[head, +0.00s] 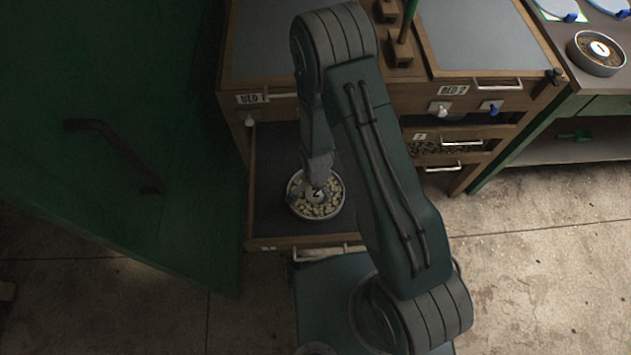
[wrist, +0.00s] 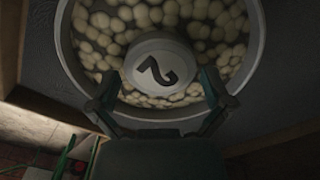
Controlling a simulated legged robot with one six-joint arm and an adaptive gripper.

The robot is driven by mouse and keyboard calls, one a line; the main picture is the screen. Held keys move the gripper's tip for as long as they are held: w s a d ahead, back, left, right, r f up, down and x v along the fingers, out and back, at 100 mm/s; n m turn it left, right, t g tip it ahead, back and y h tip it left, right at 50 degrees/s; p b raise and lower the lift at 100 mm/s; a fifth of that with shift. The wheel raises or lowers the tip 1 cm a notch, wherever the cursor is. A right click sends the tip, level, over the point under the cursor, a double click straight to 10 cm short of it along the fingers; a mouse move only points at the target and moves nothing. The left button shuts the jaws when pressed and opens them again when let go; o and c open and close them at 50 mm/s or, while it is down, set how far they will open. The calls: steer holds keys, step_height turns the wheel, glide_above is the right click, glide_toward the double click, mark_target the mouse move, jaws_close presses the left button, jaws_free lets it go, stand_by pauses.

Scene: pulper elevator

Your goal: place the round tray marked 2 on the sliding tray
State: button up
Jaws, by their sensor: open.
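The round tray marked 2 (head: 325,209) is filled with pale beans and has a central knob bearing the 2. In the head view it sits on the dark surface of the pulled-out sliding tray (head: 272,205), near its front edge. The round tray (wrist: 247,60) fills the upper wrist view, with its knob (wrist: 150,55) in the middle. My gripper (head: 317,183) is right over the knob. In the wrist view my open gripper (wrist: 158,90) has one finger on each side of the knob, with gaps showing. My arm hides part of the sliding tray's right side.
A wooden cabinet labelled BED 1 (head: 252,98) and BED 2 (head: 453,90) stands above the sliding tray. Another round tray (head: 597,54) is on the right-hand counter. A green panel (head: 120,150) is close on the left. The concrete floor (head: 550,260) at the right is clear.

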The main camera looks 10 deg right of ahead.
steer(key=d+r+n+t, duration=0.1)
steer(key=d+r+n, duration=0.15)
steer(key=r, duration=1.35)
steer(key=d+r+n+t, duration=0.2)
steer(key=d+r, duration=0.1)
steer(key=r, duration=1.3)
steer(key=s+d+r+n+t, duration=0.1)
steer(key=s+d+r+n, duration=0.1)
steer(key=s+r, duration=0.4)
steer(key=s+d+r+n+t, duration=0.1)
steer(key=s+d+r+n, duration=0.2)
steer(key=s+r, duration=0.3)
step_height(320, 180, up, 2)
steer(key=shift+s+d+r+t, duration=0.2)
steer(key=shift+s+t, duration=0.1)
steer(key=shift+s, duration=0.05)
